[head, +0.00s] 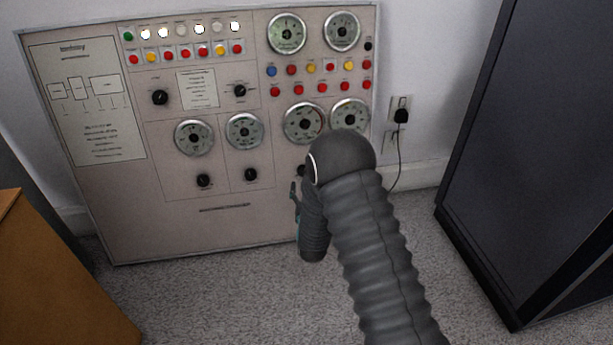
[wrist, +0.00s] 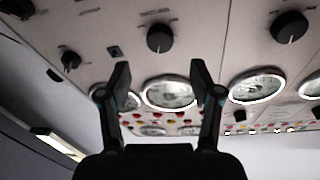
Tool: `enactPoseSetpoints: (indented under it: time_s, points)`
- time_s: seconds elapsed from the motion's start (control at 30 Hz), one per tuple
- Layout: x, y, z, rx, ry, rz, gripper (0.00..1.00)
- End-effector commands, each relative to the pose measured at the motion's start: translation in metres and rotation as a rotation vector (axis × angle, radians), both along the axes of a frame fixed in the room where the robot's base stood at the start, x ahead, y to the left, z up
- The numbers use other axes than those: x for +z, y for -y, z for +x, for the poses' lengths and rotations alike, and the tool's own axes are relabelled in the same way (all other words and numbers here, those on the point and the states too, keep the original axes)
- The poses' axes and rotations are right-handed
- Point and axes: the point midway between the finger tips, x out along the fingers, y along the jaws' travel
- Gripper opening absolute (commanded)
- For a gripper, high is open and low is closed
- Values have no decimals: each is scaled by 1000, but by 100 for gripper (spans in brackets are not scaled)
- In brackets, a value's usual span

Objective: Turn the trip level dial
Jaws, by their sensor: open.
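Several black knobs sit on the upright beige control panel (head: 215,235). Their labels are too small to read, so I cannot tell which is the trip level dial. In the wrist view, which shows the panel upside down, one black knob (wrist: 160,38) lies just beyond the gap between my fingertips. Another knob (wrist: 289,27) is to its right and a smaller knob (wrist: 70,60) to its left. My gripper (wrist: 160,73) is open and empty, with no knob between its fingers. In the head view my arm hides part of the panel's lower right.
Round gauges (head: 244,131) and rows of coloured buttons (head: 298,90) cover the panel. A wall socket with a black plug (head: 401,115) and cord is to its right. A dark cabinet (head: 545,150) stands at right, a wooden piece (head: 50,280) at lower left. Carpet (head: 215,300) between is clear.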

Motion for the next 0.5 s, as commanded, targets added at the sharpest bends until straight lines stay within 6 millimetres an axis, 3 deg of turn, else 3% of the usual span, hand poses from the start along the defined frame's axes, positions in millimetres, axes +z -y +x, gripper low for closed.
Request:
enactPoseSetpoints:
  time_s: [0.2,0.5]
  points:
    - [-1,-6,40,0,2,0,65]
    - [-1,-11,69,-1,-1,-1,65]
